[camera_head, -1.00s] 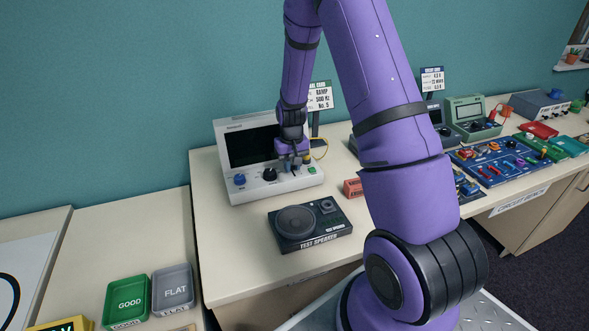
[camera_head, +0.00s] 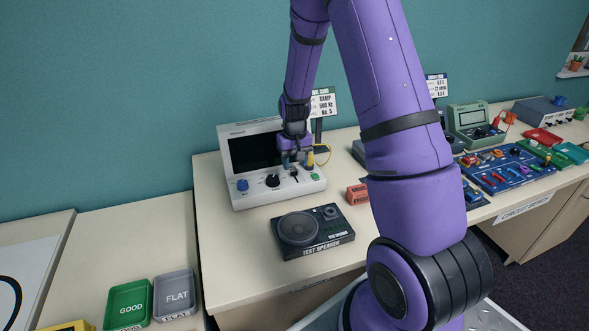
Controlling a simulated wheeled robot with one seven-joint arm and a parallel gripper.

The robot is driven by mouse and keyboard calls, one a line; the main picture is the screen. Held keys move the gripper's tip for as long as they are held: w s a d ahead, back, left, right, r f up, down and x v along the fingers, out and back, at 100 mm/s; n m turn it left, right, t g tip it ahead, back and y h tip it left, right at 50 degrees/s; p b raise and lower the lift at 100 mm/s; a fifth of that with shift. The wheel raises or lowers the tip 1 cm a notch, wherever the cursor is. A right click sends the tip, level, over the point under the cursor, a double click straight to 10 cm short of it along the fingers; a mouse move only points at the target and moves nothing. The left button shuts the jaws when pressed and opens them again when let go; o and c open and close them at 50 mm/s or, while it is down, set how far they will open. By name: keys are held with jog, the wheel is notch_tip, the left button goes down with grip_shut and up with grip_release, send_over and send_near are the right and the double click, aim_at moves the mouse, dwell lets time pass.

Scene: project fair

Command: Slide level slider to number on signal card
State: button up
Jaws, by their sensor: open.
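The signal generator (camera_head: 250,199), a white box with a dark screen, stands at the back of the left bench. Its front panel has a blue knob, a black knob, a slider and a green button. The level slider (camera_head: 293,176) shows as a small dark slot and handle right of the black knob. My gripper (camera_head: 297,164) is open just above the slider area, in front of the screen's right edge; I cannot tell whether it touches the handle. The signal card (camera_head: 323,103) behind reads RAMP, 500 Hz, No. 5, partly hidden by my arm. The slider's marks are too small to read.
A black test speaker (camera_head: 315,230) lies in front of the generator, with a red-brown block (camera_head: 357,194) to its right. A yellow lead is beside my gripper. Green GOOD (camera_head: 130,303) and grey FLAT (camera_head: 174,295) trays sit lower left. My arm hides the bench's middle.

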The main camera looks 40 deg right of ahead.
aim_at(296, 171)
notch_tip(296, 171, up, 7)
jog(key=shift+r, duration=0.15)
jog(key=shift+d, duration=0.15)
jog(key=c, duration=0.5)
jog(key=d+n, duration=0.1)
jog(key=s+d+f+h, duration=0.1)
jog(key=d, duration=0.1)
jog(key=s+d+n+t, duration=0.1)
jog(key=shift+s+d+f+n+h, duration=0.2)
jog(key=shift+d+n+h, duration=0.1)
jog(key=shift+d+h, duration=0.1)
grip_shut()
jog(key=s+a+f+n+t+y, duration=0.1)
jog(key=s+a+n+t+y, duration=0.4)
jog(key=s+n, duration=0.7)
jog(key=w+f, duration=0.2)
jog(key=w+f+n, duration=0.1)
jog(key=w+f, duration=0.2)
jog(key=w+a+f+n, duration=0.1)
jog(key=w+f, duration=0.1)
jog(key=w, duration=0.1)
jog(key=shift+a+f+t, duration=0.1)
jog(key=shift+f+t, duration=0.25)
jog(key=shift+t, duration=0.05)
jog(key=w, duration=0.1)
jog(key=w+d, duration=0.1)
jog(key=w, duration=0.1)
jog(key=shift+w+d, duration=0.1)
jog(key=shift+w, duration=0.35)
